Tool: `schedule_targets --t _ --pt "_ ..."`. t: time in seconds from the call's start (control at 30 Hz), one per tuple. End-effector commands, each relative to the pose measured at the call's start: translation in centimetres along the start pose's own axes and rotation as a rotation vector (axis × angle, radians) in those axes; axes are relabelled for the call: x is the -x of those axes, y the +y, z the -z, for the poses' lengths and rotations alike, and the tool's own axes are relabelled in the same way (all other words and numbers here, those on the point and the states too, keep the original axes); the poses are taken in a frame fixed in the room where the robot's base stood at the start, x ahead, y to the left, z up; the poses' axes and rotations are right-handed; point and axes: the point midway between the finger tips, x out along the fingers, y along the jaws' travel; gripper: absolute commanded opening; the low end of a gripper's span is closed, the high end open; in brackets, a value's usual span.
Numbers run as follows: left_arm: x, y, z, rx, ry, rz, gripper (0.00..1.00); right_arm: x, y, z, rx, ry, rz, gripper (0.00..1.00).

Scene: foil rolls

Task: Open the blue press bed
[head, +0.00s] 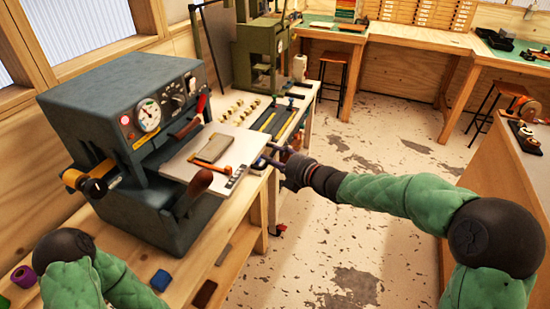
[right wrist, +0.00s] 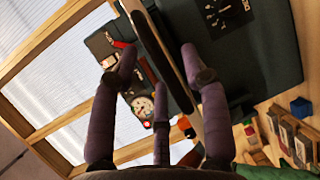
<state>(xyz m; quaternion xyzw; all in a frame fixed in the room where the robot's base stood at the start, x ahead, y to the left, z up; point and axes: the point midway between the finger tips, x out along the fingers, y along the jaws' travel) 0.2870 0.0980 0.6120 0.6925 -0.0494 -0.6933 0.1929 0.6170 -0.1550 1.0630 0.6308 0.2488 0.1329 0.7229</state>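The blue-grey press (head: 125,120) stands on the bench at the left, with a gauge and dials on its front. Its pale flat bed (head: 180,168) sticks out toward the right, with a grey-brown pad (head: 213,148) on it. A dark brown handle (head: 200,182) is at the bed's near edge. My right gripper (head: 268,160) is at the bed's right end. In the right wrist view its fingers (right wrist: 158,62) are spread, with a long dark edge between them; whether they touch it I cannot tell. My left arm shows at the lower left; its gripper is out of frame.
A green machine (head: 262,55) stands behind on the same bench. Small brass pieces (head: 240,108) lie between it and the press. A blue block (head: 160,280) and other small blocks lie on the bench's near part.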

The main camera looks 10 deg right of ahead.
Motion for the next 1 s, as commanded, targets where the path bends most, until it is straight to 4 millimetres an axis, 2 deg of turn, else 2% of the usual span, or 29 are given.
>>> schedule_targets --t 0.23,0.7,0.83,1.0 --pt "0.0 0.0 0.0 0.000 0.000 0.000 0.40 1.1 0.1 -0.1 0.001 -0.002 -0.002 0.46" --pt "0.0 0.0 0.0 0.000 0.000 0.000 0.40 9.6 0.0 -0.1 0.000 -0.005 0.000 0.46" --pt "0.0 0.0 0.0 0.000 0.000 0.000 0.40 11.1 0.0 -0.1 0.000 -0.003 0.000 0.46" --pt "0.0 0.0 0.0 0.000 0.000 0.000 0.40 12.0 0.0 0.0 0.001 -0.001 0.000 0.46"
